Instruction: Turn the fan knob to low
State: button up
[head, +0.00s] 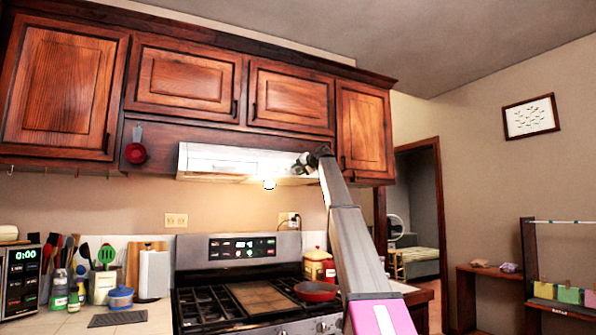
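A white range hood (215,161) is mounted under the wooden upper cabinets, above the stove. My arm reaches up from the lower right, and my gripper (302,164) is at the right end of the hood's front. The gripper is small and dark in this view, and its fingers are too small to tell open from shut. The fan knob cannot be made out; the gripper covers the hood's right end. I cannot tell whether the gripper touches the hood. A lamp (269,184) glows under the hood.
A stove (240,290) stands below, with a red pan (316,291) on it. Wooden cabinets (290,97) sit directly above the hood. A red measuring cup (135,153) hangs left of the hood. Utensils and jars crowd the left counter. A doorway (418,210) is at the right.

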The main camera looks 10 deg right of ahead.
dwell(0.3)
jog(key=o, duration=0.8)
jog(key=shift+s+d, duration=0.1)
jog(key=shift+s, duration=0.05)
jog(key=v, duration=1)
jog(key=shift+s+d, duration=0.15)
jog(key=shift+s, duration=0.05)
